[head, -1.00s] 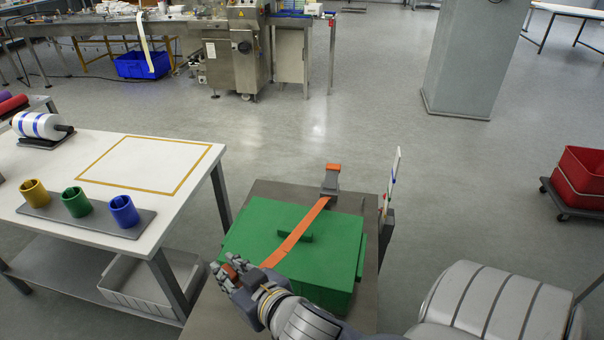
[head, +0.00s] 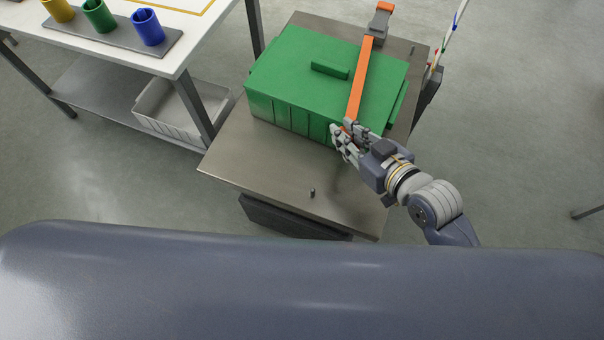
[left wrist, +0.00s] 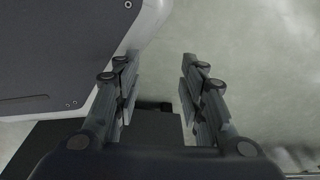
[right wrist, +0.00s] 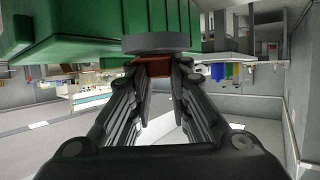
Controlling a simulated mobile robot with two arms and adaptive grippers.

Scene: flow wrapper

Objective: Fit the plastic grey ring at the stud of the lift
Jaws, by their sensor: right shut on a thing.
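The steel-topped lift (head: 275,165) carries a green lidded box (head: 290,75). A small upright metal stud (head: 312,192) stands on its bare front part. An orange strap (head: 358,85) runs over the lid from a grey fitting at the far edge. My right gripper (head: 344,138) is at the box's front right edge, shut on the strap's near end, which shows orange-brown between the fingertips in the right wrist view (right wrist: 156,67). The grey ring (right wrist: 157,43) appears edge-on just beyond those fingertips, apart from the stud. My left gripper (left wrist: 158,85) is open and empty.
A white table (head: 120,45) with yellow, green and blue cups stands at the left, a grey bin (head: 165,110) below it. Thin coloured rods (head: 447,45) rise at the lift's right edge. The steel around the stud is clear.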

